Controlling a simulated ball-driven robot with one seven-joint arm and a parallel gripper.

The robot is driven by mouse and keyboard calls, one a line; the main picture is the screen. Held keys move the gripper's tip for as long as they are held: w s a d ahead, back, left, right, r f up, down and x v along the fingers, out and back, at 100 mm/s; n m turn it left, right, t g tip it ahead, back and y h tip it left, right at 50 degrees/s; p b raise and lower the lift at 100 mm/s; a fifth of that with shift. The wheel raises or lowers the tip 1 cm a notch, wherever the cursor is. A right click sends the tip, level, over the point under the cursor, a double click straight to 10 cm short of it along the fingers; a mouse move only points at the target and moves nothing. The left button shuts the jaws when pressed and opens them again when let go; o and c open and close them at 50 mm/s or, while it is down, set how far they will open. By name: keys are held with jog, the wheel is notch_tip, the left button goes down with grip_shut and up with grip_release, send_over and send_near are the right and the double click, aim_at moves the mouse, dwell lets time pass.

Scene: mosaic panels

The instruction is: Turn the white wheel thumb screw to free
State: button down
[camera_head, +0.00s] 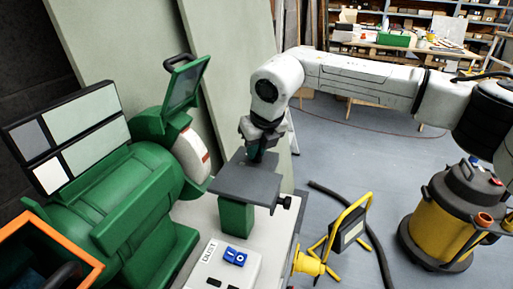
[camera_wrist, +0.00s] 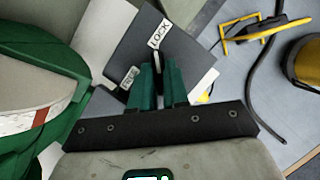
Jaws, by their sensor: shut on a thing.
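My gripper (camera_head: 256,152) points down at the dark grey tool rest plate (camera_head: 232,187) in front of the white grinding wheel (camera_head: 189,153). In the wrist view its two teal fingers (camera_wrist: 158,78) are close together over the plate (camera_wrist: 185,48). They are shut on a thin, pale upright piece (camera_wrist: 157,62), which appears to be the thumb screw. Most of it is hidden between the fingers. The pale piece lines up toward the LOCK label (camera_wrist: 158,34). The FREE label (camera_wrist: 129,77) lies to the left of the fingers.
The green grinder (camera_head: 135,190) with its raised shield (camera_head: 184,84) stands left of the plate. A dark side knob (camera_head: 285,203) sticks out at the right. A yellow work lamp (camera_head: 345,232) and a yellow vacuum (camera_head: 448,225) stand on the floor to the right.

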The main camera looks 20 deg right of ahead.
jog(key=n+y, duration=0.1)
jog(key=n, duration=0.1)
jog(key=n+p, duration=0.1)
jog(key=n, duration=0.1)
jog(key=shift+d+r+n+y, duration=0.1)
jog(key=shift+d+n+y, duration=0.05)
jog(key=shift+n+y, duration=0.2)
jog(key=n+p, duration=0.1)
jog(key=n, duration=0.1)
jog(key=n+g+y, duration=0.1)
jog(key=n, duration=0.1)
jog(key=shift+w+d+y+p, duration=0.15)
jog(key=shift+y+p, duration=0.1)
jog(key=shift+p, duration=0.15)
jog(key=n+g, duration=0.1)
jog(key=n, duration=0.1)
jog(key=n+y, duration=0.1)
jog(key=n, duration=0.1)
jog(key=shift+w+n+g+p, duration=0.1)
jog(key=shift+n+g+p, duration=0.25)
jog(key=shift+g, duration=0.05)
jog(key=shift+w+n+g, duration=0.1)
jog(key=shift+n+g, duration=0.7)
jog(key=shift+n, duration=1.3)
jog(key=c, duration=1.1)
grip_release()
